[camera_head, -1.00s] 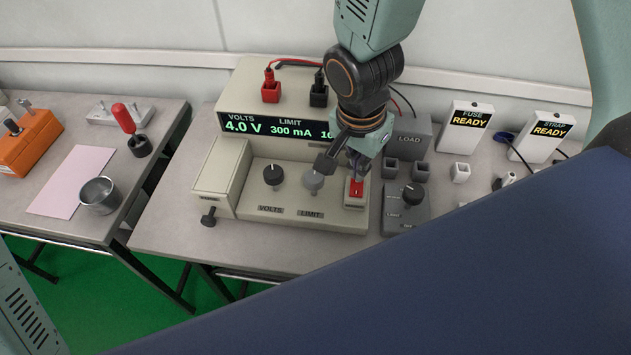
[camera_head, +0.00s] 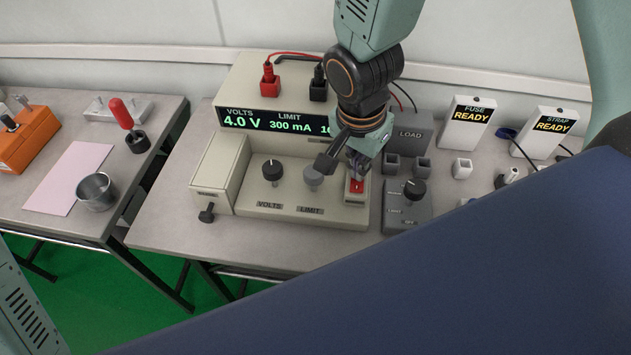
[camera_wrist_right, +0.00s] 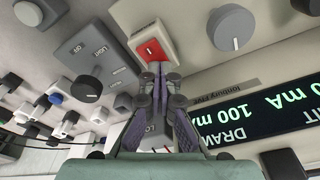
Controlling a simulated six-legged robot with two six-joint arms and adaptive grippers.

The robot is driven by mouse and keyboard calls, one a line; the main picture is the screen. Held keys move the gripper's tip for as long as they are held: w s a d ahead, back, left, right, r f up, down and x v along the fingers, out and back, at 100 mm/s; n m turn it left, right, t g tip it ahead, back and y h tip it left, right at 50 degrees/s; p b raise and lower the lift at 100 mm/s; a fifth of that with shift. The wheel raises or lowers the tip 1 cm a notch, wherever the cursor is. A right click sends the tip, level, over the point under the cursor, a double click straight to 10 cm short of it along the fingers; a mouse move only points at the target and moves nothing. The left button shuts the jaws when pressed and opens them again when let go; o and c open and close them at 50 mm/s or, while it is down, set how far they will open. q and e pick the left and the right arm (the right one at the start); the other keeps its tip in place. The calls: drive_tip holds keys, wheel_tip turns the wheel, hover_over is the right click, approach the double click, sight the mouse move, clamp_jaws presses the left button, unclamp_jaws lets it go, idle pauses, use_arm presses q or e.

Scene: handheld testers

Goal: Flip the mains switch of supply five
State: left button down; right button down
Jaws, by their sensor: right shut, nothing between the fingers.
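The cream power supply (camera_head: 221,152) stands on the right-hand table, its lit display reading 4.0 V and 300 mA. Its red rocker switch (camera_head: 356,187) sits on a cream block at the right of the front deck; it also shows in the wrist view (camera_wrist_right: 151,50). My right gripper (camera_head: 357,179) is shut and empty, pointing down with its tips at the switch. In the wrist view the closed tips (camera_wrist_right: 158,66) are at the switch's near edge; I cannot tell whether they touch. My left gripper is not in view.
The volts knob (camera_head: 272,170) and limit knob (camera_head: 313,177) are left of the switch. A grey load box (camera_head: 408,216) with a dial stands close on its right. Fuse (camera_head: 466,122) and strap (camera_head: 544,132) testers stand farther right. A metal cup (camera_head: 96,192) is on the left table.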

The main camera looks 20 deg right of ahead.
wheel_tip(320, 180, up, 7)
drive_tip(key=p, duration=0.6)
idle(0.5)
drive_tip(key=shift+w, duration=0.1)
idle(0.3)
